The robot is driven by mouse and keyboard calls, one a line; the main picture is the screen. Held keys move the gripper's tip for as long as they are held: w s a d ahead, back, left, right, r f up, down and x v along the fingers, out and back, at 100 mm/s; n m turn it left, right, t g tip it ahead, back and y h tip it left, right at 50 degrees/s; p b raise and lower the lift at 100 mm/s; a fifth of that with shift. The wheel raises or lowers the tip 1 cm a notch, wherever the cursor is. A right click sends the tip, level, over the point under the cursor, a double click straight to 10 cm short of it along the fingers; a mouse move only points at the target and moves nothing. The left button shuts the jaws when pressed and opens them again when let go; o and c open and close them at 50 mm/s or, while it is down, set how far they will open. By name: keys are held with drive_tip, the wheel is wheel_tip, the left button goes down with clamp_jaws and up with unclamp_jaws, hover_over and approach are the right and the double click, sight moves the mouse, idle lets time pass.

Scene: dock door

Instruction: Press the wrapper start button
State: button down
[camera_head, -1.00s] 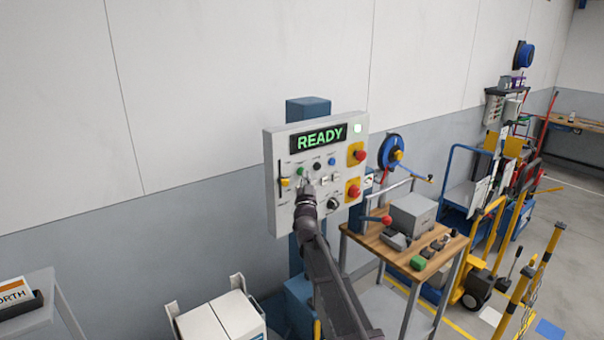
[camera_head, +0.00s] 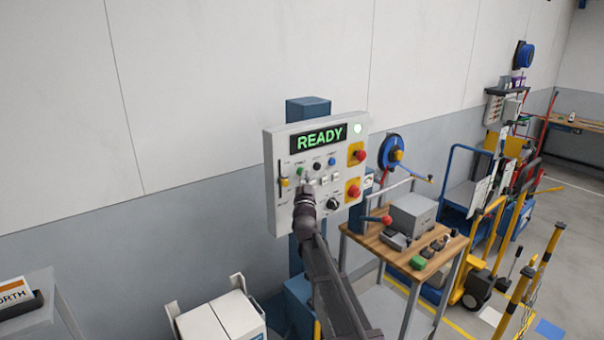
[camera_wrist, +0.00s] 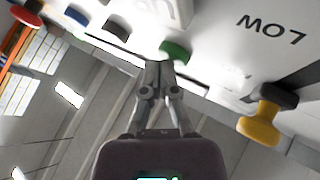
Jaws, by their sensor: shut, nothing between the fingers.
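The control panel (camera_head: 277,205) is a pale box on a blue post, with a lit screen reading READY. A green button (camera_head: 300,171) sits at the left of its upper button row, and it also shows in the wrist view (camera_wrist: 175,50). The button labels are too small to read. My gripper (camera_wrist: 159,68) is shut and empty, its tips close beside the green button in the wrist view. In the head view my gripper (camera_head: 307,184) is just below that button, in front of the panel. I cannot tell whether the tips touch the panel.
A black button (camera_head: 317,166) and a blue button (camera_head: 332,161) share the row. A yellow slider knob (camera_head: 284,183) is at left. A workbench (camera_head: 372,238) stands at right.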

drive_tip(key=shift+w+a, duration=0.1)
drive_tip(key=shift+w, duration=0.1)
idle(0.3)
drive_tip(key=shift+s, duration=0.15)
drive_tip(key=shift+s+d, duration=0.5)
drive_tip(key=shift+s, duration=0.1)
drive_tip(key=shift+s+d, duration=0.1)
drive_tip(key=shift+s, duration=0.05)
idle(0.4)
